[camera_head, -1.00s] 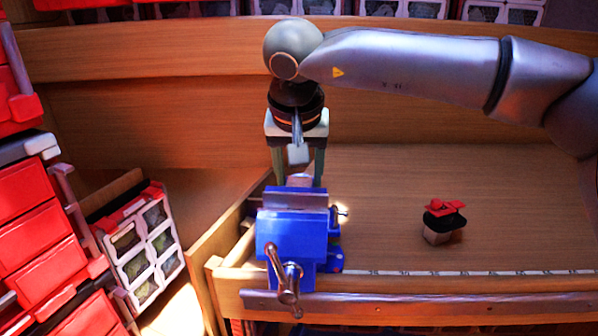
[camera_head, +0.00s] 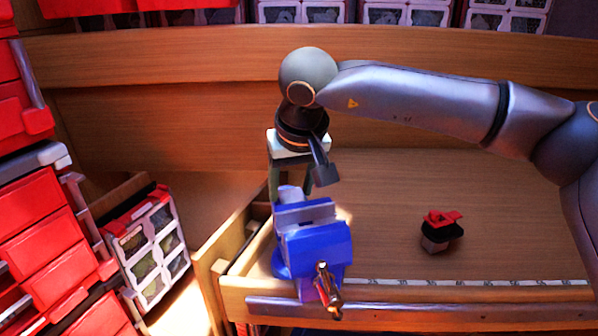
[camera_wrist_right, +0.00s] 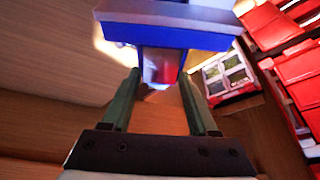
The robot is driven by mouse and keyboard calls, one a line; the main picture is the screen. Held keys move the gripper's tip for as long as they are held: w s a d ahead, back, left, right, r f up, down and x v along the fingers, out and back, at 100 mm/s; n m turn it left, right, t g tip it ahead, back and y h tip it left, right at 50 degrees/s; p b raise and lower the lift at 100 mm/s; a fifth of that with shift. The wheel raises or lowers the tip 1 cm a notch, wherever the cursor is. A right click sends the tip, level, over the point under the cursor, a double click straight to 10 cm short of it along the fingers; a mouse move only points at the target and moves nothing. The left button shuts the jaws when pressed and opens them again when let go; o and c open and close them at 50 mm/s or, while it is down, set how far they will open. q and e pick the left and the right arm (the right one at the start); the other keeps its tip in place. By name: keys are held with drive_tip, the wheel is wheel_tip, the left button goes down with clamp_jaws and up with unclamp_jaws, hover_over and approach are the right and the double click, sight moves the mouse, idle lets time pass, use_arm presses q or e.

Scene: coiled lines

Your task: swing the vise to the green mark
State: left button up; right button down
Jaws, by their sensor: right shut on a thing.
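The blue vise (camera_head: 315,247) sits at the left front corner of the wooden workbench (camera_head: 400,190), with its metal screw handle (camera_head: 326,285) over the front edge. My right gripper (camera_head: 293,190) reaches down behind the vise and is shut on its rear part. In the right wrist view, the gripper's two fingers (camera_wrist_right: 160,75) lie on either side of the vise's rear part, and the blue vise body (camera_wrist_right: 168,35) fills the top middle. I see no green mark in either view. My left gripper is not in view.
A small black and red object (camera_head: 441,231) stands on the bench to the right of the vise. Red drawers (camera_head: 35,215) and a rack of clear-fronted bins (camera_head: 150,255) stand at the left. The bench top between vise and small object is clear.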

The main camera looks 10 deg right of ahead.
drive_tip(key=shift+a+n, duration=0.2)
drive_tip(key=shift+n, duration=0.3)
drive_tip(key=shift+c, duration=0.8)
unclamp_jaws()
drive_tip(key=shift+r, duration=0.1)
drive_tip(key=v, duration=1.2)
drive_tip(key=shift+s+d, duration=0.15)
drive_tip(key=shift+d, duration=0.05)
drive_tip(key=shift+r, duration=0.1)
